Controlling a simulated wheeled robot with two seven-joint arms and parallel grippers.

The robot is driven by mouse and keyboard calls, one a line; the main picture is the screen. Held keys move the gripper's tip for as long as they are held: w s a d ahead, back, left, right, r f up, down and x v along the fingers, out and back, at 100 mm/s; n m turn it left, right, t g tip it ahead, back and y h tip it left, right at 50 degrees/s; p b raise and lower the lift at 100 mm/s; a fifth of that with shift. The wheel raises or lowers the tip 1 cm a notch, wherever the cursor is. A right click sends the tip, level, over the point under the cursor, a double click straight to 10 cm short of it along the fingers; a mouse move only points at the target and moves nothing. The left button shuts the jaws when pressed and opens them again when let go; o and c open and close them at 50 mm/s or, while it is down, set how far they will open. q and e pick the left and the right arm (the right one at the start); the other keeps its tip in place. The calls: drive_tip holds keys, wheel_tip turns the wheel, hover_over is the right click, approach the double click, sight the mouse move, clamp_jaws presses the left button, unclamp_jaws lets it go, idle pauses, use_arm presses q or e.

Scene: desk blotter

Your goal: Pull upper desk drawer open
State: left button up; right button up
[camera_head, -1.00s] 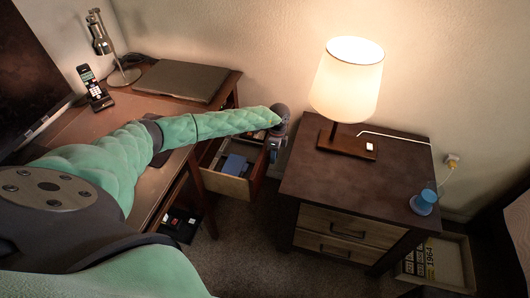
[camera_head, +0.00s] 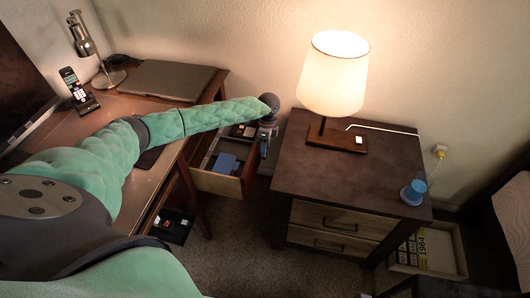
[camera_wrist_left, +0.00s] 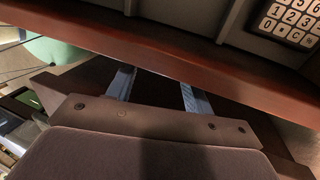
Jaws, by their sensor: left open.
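My right gripper is out of view.
The desk holds a closed laptop (camera_head: 168,80), a phone (camera_head: 78,92) and a desk lamp (camera_head: 88,45).

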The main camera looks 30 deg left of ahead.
use_arm(q)
drive_tip(key=v, duration=0.5)
drive_tip(key=shift+b, duration=0.3)
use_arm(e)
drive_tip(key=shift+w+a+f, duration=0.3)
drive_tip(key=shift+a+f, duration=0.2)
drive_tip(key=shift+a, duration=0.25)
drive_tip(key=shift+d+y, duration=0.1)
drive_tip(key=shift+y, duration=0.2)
